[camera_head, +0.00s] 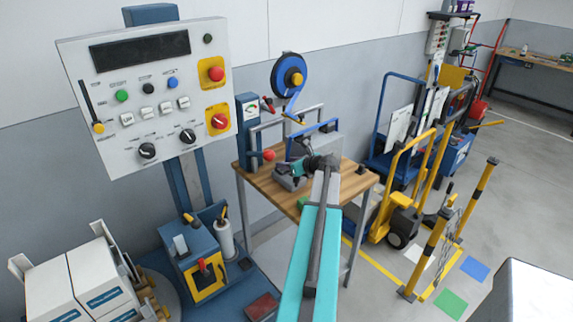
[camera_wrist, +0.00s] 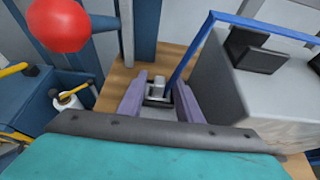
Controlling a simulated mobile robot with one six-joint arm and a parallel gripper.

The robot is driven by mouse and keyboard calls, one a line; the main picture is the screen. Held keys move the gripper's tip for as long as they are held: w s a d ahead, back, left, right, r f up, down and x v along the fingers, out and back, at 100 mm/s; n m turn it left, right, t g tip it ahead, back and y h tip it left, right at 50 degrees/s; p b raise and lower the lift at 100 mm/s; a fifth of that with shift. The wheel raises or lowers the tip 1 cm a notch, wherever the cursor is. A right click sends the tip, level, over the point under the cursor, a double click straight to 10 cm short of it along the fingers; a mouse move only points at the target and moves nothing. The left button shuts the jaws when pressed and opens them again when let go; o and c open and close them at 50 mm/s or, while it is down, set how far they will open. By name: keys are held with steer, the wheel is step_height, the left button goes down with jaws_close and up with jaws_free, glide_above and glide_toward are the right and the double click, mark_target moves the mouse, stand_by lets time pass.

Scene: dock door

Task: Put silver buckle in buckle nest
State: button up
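In the wrist view my gripper (camera_wrist: 159,104) points down at the wooden bench, with two purple-grey fingers spread apart. Between them is a small silver piece (camera_wrist: 158,86), which looks like the silver buckle, with a dark frame or slot around its near end. Clear gaps show between it and both fingers, though their lower tips are hard to make out. I cannot tell whether the dark frame is part of the buckle or of a nest. I cannot identify the buckle nest.
A grey box (camera_wrist: 232,98) with a blue frame (camera_wrist: 196,48) stands close to the right of my gripper. A red ball knob (camera_wrist: 60,22) is at upper left. The wooden bench (camera_head: 341,181) also carries a blue post (camera_head: 249,130). A control panel (camera_head: 150,90) stands left.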

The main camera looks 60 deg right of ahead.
steer(key=b+v, duration=0.2)
steer(key=v, duration=1)
steer(key=shift+r, duration=0.1)
stand_by(0.6)
